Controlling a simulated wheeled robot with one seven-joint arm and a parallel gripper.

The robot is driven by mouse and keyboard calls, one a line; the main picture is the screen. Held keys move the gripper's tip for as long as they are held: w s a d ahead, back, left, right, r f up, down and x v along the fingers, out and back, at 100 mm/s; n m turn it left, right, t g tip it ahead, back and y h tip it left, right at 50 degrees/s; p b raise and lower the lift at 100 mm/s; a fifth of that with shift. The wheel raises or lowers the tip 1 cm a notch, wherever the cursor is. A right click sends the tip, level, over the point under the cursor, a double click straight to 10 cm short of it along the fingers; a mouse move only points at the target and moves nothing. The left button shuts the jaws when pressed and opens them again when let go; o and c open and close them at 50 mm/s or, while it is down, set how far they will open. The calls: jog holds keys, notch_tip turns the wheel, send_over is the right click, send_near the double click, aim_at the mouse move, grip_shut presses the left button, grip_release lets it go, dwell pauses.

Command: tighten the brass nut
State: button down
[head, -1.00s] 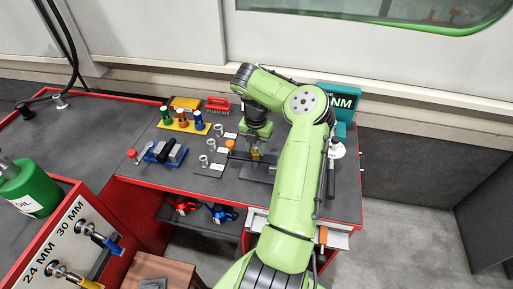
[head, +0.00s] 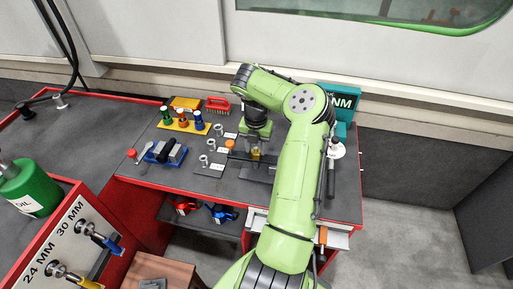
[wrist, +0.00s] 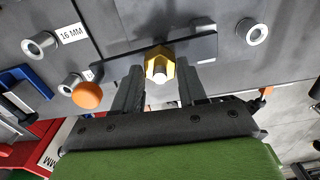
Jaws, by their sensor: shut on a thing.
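The brass nut (wrist: 160,62) is a yellow hexagon around a pale metal stud end, beside a dark flat bar. How far the nut sits along the stud cannot be told.
An orange ball (wrist: 87,95) is close to the left finger. Metal sockets (head: 212,144) stand to the left on the bench. A torque wrench-like dark tool (head: 331,175) lies at the right. A teal case (head: 341,98) stands at the back right.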

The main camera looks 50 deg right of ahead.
jog(key=c, duration=1.1)
grip_release()
jog(key=shift+m, duration=0.5)
jog(key=o, duration=0.4)
jog(key=shift+r+p, duration=1.65)
jog(key=shift+r, duration=1.95)
jog(key=shift+f, duration=0.1)
